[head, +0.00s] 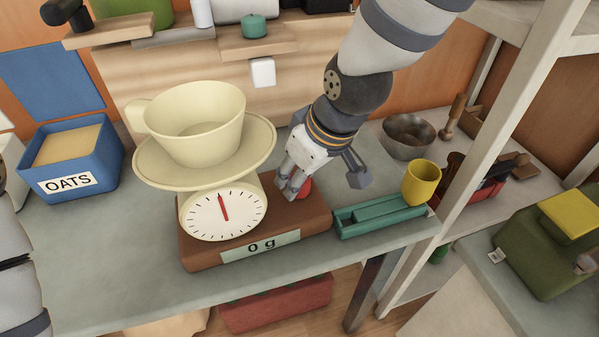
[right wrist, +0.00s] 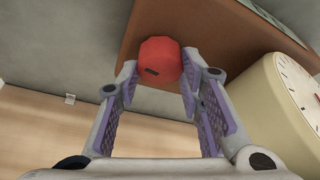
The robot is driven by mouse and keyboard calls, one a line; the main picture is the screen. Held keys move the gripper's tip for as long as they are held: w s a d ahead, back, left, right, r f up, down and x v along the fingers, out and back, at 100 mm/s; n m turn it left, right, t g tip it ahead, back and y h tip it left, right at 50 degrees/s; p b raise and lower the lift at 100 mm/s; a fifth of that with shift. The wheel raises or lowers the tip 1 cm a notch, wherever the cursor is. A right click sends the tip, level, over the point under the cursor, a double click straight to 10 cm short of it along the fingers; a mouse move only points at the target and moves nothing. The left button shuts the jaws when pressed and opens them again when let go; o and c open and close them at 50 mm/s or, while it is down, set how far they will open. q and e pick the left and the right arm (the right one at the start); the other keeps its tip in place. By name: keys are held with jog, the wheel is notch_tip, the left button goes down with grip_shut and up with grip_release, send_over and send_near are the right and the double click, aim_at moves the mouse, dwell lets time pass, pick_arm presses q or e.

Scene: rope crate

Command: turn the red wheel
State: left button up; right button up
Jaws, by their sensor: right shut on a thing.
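The red wheel (head: 306,188) sits on the right side of the brown scale base (head: 200,250), partly covered by my right gripper in the head view. In the right wrist view the red wheel (right wrist: 160,62) is a faceted knob with a small dark mark, between the two fingertips. My right gripper (head: 296,188) reaches down from above and is shut on the wheel; its fingers also show in the right wrist view (right wrist: 160,75). My left gripper is out of view.
A large cream cup (head: 195,125) on a saucer stands on the scale, left of my right gripper. A blue oats box (head: 75,160) is at left. A teal tray (head: 380,215), yellow cup (head: 421,182) and metal bowl (head: 408,137) are at right.

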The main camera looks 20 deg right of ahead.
aim_at(312, 201)
jog(key=o, duration=1.2)
jog(key=shift+c, duration=0.2)
jog(key=v, duration=0.7)
jog(key=shift+r, duration=0.2)
jog(key=shift+s, duration=0.15)
